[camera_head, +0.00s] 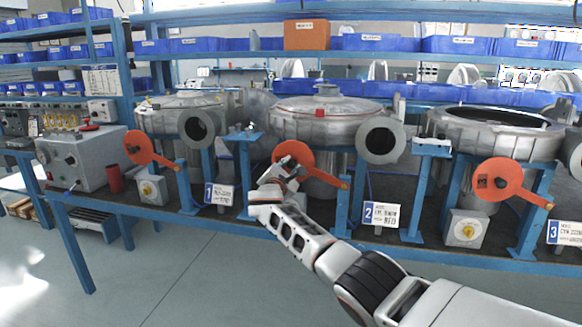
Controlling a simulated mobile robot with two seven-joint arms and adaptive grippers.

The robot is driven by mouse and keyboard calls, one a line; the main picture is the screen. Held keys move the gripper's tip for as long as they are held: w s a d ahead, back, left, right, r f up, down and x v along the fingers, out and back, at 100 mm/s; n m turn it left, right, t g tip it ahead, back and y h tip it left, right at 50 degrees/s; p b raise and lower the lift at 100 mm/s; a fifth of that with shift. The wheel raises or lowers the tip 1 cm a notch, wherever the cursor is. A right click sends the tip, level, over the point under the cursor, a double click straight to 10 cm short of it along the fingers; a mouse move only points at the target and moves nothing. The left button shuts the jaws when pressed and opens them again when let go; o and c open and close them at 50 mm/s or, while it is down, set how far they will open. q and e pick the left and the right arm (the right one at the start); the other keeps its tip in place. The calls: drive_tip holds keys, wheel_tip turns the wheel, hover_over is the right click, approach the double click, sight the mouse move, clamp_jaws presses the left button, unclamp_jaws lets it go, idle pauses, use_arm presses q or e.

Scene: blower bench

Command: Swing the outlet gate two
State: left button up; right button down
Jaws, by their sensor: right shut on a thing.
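Outlet gate two is an orange-red disc (303,157) on a short arm that slopes down right to a pivot on a blue post (343,205). It stands left of the round outlet (380,140) of the middle blower (327,117), and the outlet's face is uncovered. My right gripper (287,165) is at the disc's left part, shut on the gate. The gripper hides some of the disc, and its exact grip is too small to tell. A plate marked 2 (381,214) is on the bench front, to the right. My left gripper is out of view.
Similar orange-red gates stand at the left blower (138,147) and right blower (497,178). A blue stand (245,145) is left of gate two, another (430,149) right. A grey control box (75,160) sits at the bench's left. The floor in front is clear.

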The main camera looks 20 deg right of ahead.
drive_tip(key=shift+a+f, duration=0.1)
drive_tip(key=shift+f, duration=0.05)
drive_tip(key=c, duration=1.8)
unclamp_jaws()
drive_tip(key=shift+v, duration=6)
drive_tip(key=shift+f, duration=0.1)
